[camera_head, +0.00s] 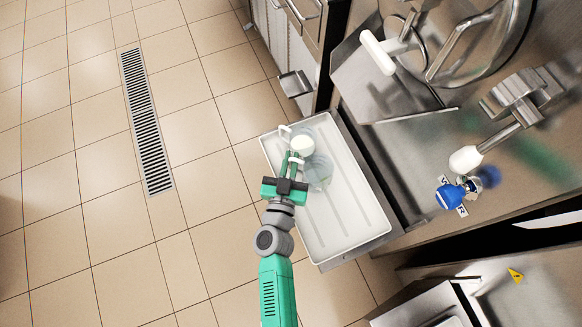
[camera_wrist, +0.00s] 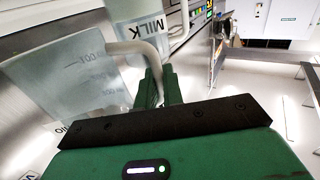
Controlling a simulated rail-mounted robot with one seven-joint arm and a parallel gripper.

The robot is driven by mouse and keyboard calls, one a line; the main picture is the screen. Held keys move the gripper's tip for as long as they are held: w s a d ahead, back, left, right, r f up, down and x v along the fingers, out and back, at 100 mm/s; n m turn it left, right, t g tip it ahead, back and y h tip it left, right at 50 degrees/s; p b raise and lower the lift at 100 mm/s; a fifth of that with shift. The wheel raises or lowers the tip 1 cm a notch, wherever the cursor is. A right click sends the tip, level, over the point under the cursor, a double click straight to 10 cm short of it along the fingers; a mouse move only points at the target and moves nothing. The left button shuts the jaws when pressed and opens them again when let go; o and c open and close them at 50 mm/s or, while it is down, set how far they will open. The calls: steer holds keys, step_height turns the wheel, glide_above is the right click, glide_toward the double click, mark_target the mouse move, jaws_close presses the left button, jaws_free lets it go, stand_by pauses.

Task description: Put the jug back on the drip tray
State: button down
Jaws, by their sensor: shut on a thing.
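A translucent jug (camera_head: 319,172) with measuring marks shows beside my gripper (camera_head: 297,160) in the head view. In the wrist view the jug (camera_wrist: 72,72) fills the left side, with its pale handle (camera_wrist: 136,48) reaching the fingers. My gripper (camera_wrist: 158,88) is shut on that handle. The jug is over the white drip tray (camera_head: 345,228); I cannot tell whether its base touches the tray. My fingers hide part of the handle.
A second jug (camera_wrist: 140,22), labelled MILK, stands close behind the held one. The tray's front part is bare. Steel machine panels and a blue-knobbed valve (camera_head: 450,197) lie to the right. Open tiled floor with a drain grate (camera_head: 147,120) lies left.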

mark_target(290, 167)
step_height(290, 167, down, 4)
steer(key=b, duration=0.3)
steer(key=shift+b, duration=0.4)
steer(key=shift+r, duration=0.25)
steer(key=shift+f, duration=0.15)
steer(key=c, duration=1.9)
jaws_free()
steer(key=o, duration=0.4)
